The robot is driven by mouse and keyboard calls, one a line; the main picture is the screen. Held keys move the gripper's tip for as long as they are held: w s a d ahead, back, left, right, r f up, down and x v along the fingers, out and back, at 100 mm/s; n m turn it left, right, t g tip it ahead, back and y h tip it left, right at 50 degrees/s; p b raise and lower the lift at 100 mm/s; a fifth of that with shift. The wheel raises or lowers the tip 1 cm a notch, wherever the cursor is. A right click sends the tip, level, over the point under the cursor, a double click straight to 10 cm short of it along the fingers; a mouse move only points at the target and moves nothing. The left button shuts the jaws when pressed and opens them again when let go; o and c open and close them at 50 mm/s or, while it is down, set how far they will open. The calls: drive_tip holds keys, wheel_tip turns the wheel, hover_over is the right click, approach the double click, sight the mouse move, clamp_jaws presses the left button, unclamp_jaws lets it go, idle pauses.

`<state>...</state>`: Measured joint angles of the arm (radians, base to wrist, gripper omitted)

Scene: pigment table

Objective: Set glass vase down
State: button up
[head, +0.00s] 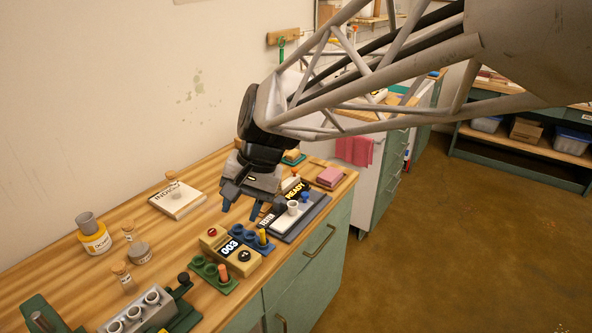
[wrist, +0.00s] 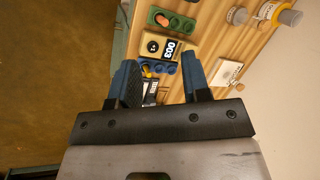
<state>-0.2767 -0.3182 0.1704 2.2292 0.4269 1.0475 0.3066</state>
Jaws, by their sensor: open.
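No thing in view is plainly a vase, so I cannot tell which glass piece the task means. A round clear glass flask with a cork (head: 139,254) stands upright on the wooden table at the left. A smaller corked glass vial (head: 122,278) stands in front of it. Another corked vial (head: 174,185) stands on the white INDIGO book (head: 182,203). My gripper (head: 240,211) is open and empty, pointing down above the table, right of the book and apart from all the glass. In the wrist view, nothing lies between its fingers (wrist: 159,76); the book (wrist: 229,72) shows beyond them.
A yellow-labelled jar (head: 96,240) stands at the left. The 003 box (head: 218,238), a green peg tray (head: 222,287) and a blue peg holder (head: 260,247) line the front edge. Bare wood lies around the book.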

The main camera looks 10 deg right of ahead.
drive_tip(key=s+d+f+n+t+h, duration=0.1)
drive_tip(key=s+d+h, duration=0.1)
drive_tip(key=s+d, duration=0.5)
drive_tip(key=s+d+f+n+t+h, duration=0.1)
drive_tip(key=s+d+t+h, duration=0.1)
drive_tip(key=s+d, duration=0.5)
drive_tip(key=d, duration=0.5)
drive_tip(key=shift+d+n, duration=0.15)
drive_tip(key=shift+n, duration=0.15)
